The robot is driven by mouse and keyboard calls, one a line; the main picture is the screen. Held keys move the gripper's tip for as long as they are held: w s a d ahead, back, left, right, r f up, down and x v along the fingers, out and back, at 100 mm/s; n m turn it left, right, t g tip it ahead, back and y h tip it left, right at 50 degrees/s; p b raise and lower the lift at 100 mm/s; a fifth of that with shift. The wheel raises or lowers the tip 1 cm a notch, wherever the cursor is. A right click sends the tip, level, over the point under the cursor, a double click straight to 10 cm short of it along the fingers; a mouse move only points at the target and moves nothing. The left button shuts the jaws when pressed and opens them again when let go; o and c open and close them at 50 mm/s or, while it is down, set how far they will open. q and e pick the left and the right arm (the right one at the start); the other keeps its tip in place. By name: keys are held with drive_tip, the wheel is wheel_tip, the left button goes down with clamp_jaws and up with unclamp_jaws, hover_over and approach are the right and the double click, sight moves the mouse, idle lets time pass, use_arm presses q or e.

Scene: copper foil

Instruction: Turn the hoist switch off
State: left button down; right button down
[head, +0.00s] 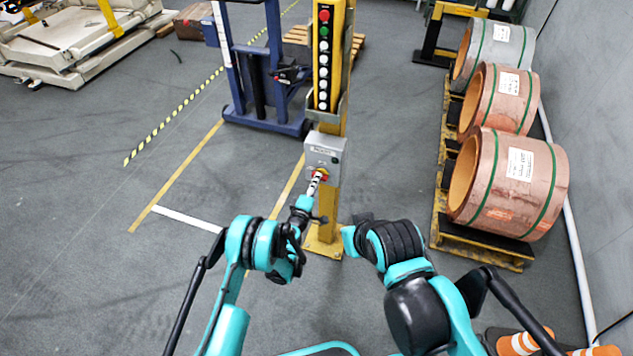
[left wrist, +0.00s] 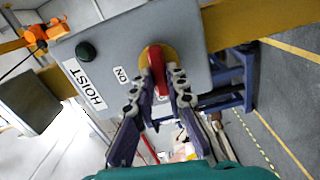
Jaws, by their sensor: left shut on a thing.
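The hoist switch is a red knob (left wrist: 157,66) on a yellow round plate, on the front of a grey box (left wrist: 110,40). The box (head: 326,150) is fixed to a yellow post in the head view. A HOIST label (left wrist: 83,84), an ON label (left wrist: 122,75) and a dark green round button (left wrist: 85,51) show on it. My left gripper (left wrist: 157,84) is shut on the red knob, one finger on each side of it. In the head view my left gripper (head: 318,182) reaches the box front and largely covers the knob. My right gripper (head: 352,236) hangs right of the post; its fingers are not clear.
A pendant with several buttons (head: 323,55) is on the yellow post (head: 348,60) above the box. A blue lifter (head: 262,110) stands behind left. Copper coils (head: 525,185) on pallets line the right wall. Orange cones (head: 525,342) are at lower right. Floor to the left is open.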

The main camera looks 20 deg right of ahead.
use_arm(q)
drive_tip(key=c, duration=1.5)
unclamp_jaws()
drive_tip(key=shift+c, duration=0.2)
drive_tip(key=shift+r, duration=0.1)
